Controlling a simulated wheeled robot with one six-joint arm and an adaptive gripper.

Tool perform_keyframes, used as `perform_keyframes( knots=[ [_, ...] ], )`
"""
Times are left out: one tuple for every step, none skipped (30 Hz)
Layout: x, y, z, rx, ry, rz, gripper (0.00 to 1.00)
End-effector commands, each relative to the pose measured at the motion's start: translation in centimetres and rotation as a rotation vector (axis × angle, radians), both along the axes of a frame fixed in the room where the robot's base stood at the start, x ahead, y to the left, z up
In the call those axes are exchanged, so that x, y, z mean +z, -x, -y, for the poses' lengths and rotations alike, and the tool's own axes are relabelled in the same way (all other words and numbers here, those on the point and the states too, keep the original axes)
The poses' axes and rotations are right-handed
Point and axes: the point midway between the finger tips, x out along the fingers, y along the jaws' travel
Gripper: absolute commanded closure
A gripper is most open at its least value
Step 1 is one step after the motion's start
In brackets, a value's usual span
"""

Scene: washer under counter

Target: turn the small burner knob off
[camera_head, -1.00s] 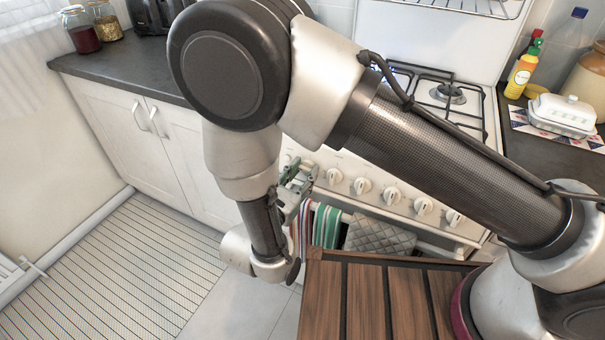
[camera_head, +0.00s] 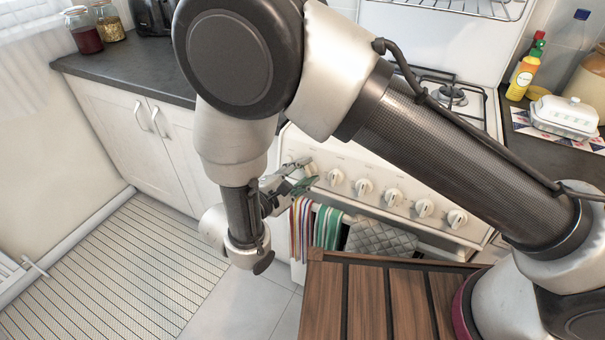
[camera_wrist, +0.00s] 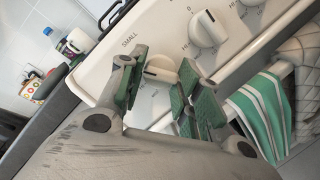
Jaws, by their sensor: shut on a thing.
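The small burner knob (camera_wrist: 160,69) is white, on the stove's front panel beside the printed word SMALL in the wrist view. My gripper (camera_wrist: 163,62) has its green-padded fingers on either side of this knob and is shut on it. In the head view, my gripper (camera_head: 295,186) is at the left end of the knob row, and the small burner knob (camera_head: 309,168) shows just past the fingers. The knob's exact angle is hard to read.
More white knobs (camera_head: 363,186) run to the right along the panel. Striped towels (camera_head: 327,228) and a grey quilted mitt (camera_head: 380,238) hang below. A slatted wooden top (camera_head: 365,300) stands in front. The floor at left is clear.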

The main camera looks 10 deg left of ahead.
Motion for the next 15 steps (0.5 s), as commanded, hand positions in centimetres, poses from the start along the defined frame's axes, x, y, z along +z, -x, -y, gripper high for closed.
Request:
perform_keyframes(
  knots=[
    [-0.02,0.0,-0.02,-0.012,-0.041,0.011,0.9],
    [0.0,0.0,-0.02,-0.018,-0.066,0.021,0.9],
    [0.03,-0.01,-0.03,-0.028,-0.1,0.033,0.9],
    [0.04,-0.02,-0.05,-0.035,-0.126,0.042,0.9],
    [0.05,-0.03,-0.05,-0.043,-0.151,0.051,0.9],
    [0.06,-0.03,-0.06,-0.052,-0.184,0.061,0.9],
    [0.09,-0.04,-0.06,-0.059,-0.206,0.069,0.9],
    [0.11,-0.04,-0.05,-0.065,-0.23,0.078,0.9],
    [0.13,-0.05,-0.05,-0.074,-0.259,0.089,0.9],
    [0.15,-0.05,-0.05,-0.08,-0.28,0.096,0.9],
    [0.14,-0.06,-0.05,-0.086,-0.3,0.103,0.9],
    [0.13,-0.06,-0.04,-0.093,-0.327,0.111,0.9],
    [0.14,-0.06,-0.05,-0.098,-0.345,0.118,0.9],
    [0.15,-0.07,-0.04,-0.103,-0.362,0.123,0.9],
    [0.18,-0.07,-0.04,-0.11,-0.384,0.132,0.9]
  ],
)
